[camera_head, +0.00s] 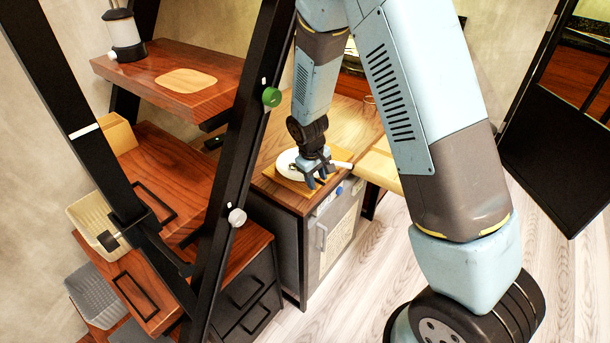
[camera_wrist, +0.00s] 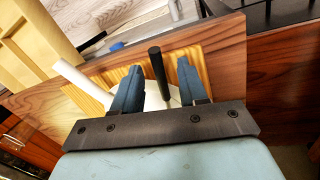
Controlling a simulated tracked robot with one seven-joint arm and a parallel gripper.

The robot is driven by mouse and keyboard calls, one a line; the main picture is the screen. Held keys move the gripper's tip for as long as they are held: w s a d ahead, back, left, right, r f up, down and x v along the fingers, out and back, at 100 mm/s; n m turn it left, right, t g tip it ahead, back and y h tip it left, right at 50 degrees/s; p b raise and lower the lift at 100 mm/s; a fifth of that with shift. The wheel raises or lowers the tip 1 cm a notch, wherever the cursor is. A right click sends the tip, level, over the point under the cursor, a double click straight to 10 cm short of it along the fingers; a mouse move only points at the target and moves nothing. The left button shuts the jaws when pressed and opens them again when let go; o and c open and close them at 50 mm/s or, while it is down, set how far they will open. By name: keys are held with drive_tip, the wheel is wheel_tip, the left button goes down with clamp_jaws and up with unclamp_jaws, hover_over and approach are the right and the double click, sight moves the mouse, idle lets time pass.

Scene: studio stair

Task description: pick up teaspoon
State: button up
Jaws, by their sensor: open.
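My gripper (camera_head: 316,183) is open above a round white dish (camera_head: 287,160) on a wooden board (camera_head: 289,184), on top of the low cabinet. In the wrist view my gripper (camera_wrist: 160,66) shows two blue fingers spread apart. A black rod-like handle (camera_wrist: 158,72) lies between them, with a visible gap to each finger. I cannot tell whether this handle belongs to the teaspoon; no spoon bowl shows. The striped board (camera_wrist: 205,62) also shows in the wrist view. The dish is mostly hidden behind my fingers and palm there.
A white cylindrical piece (camera_wrist: 80,83) lies left of the fingers; it also shows right of my gripper. The cabinet (camera_head: 287,196) has a wood top. A black slanted frame post (camera_head: 240,150) and wooden shelves (camera_head: 180,65) stand left. Pale floor (camera_head: 375,260) is open in front.

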clamp_jaws()
drive_tip(key=shift+r, duration=0.1)
idle(0.4)
